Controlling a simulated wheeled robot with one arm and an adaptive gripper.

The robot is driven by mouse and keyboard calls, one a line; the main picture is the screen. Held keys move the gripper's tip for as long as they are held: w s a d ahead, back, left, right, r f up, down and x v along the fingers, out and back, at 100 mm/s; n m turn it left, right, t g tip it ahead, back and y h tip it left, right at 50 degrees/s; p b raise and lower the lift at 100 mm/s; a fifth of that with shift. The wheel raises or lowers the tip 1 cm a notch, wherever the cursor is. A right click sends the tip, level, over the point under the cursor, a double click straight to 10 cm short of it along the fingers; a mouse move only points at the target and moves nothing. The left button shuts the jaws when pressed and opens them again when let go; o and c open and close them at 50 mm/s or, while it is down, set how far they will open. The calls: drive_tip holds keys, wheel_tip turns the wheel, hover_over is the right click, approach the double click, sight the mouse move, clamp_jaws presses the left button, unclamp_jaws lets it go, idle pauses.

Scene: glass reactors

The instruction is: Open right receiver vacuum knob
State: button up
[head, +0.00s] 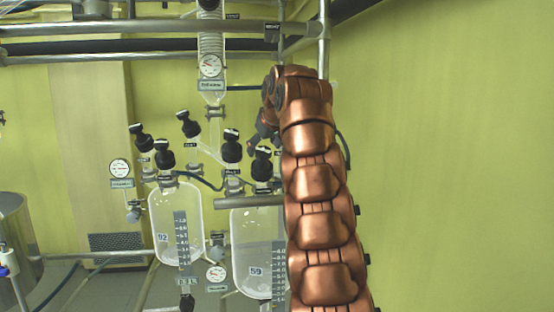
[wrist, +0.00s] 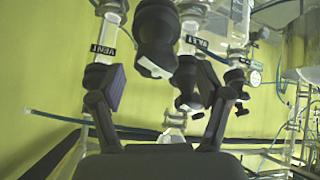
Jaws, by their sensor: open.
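The right receiver (head: 258,250), a glass vessel marked 59, stands partly behind my arm in the head view. Black knobs on its top include one at its right (head: 262,163) and one further left (head: 231,147). I cannot tell from the labels which is the vacuum knob. My gripper (wrist: 165,95) is open and empty in the wrist view. A large black knob (wrist: 156,40) hangs ahead of the space between its fingers, apart from them. In the head view the gripper is small and dark beside my arm, above the right knob.
In the wrist view a glass tube labelled VENT (wrist: 103,50) is close to the left finger. More black knobs (wrist: 187,82) are near the right finger. The left receiver (head: 176,225), marked 92, stands beside. Metal rails (head: 130,27) cross above; the right wall side looks clear.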

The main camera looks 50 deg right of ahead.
drive_tip(key=shift+s+a+f, duration=0.1)
drive_tip(key=shift+s+f, duration=0.55)
drive_tip(key=shift+s, duration=0.05)
drive_tip(key=shift+s+a+r, duration=0.1)
drive_tip(key=shift+s+a, duration=0.2)
drive_tip(key=shift+s, duration=0.05)
drive_tip(key=s+a, duration=0.4)
drive_tip(key=s, duration=0.3)
idle(0.3)
drive_tip(key=shift+w, duration=0.1)
idle(0.5)
drive_tip(key=s+a+f+g+y, duration=0.2)
drive_tip(key=s+a+f, duration=0.1)
drive_tip(key=a+f, duration=0.8)
drive_tip(key=s+a+f+g+y, duration=0.2)
drive_tip(key=s+a+f, duration=0.2)
drive_tip(key=a+f, duration=0.7)
drive_tip(key=s+a+f+n+g, duration=0.1)
drive_tip(key=s+a+f+g, duration=0.1)
drive_tip(key=s+a+f, duration=0.4)
drive_tip(key=s+a+f+n+g, duration=0.1)
drive_tip(key=s+a+f+g, duration=0.2)
drive_tip(key=s+a+f, duration=0.4)
drive_tip(key=s+a, duration=0.2)
drive_tip(key=s, duration=0.5)
drive_tip(key=shift+s+n+g, duration=0.15)
drive_tip(key=shift+n+g, duration=0.15)
drive_tip(key=shift+n, duration=0.1)
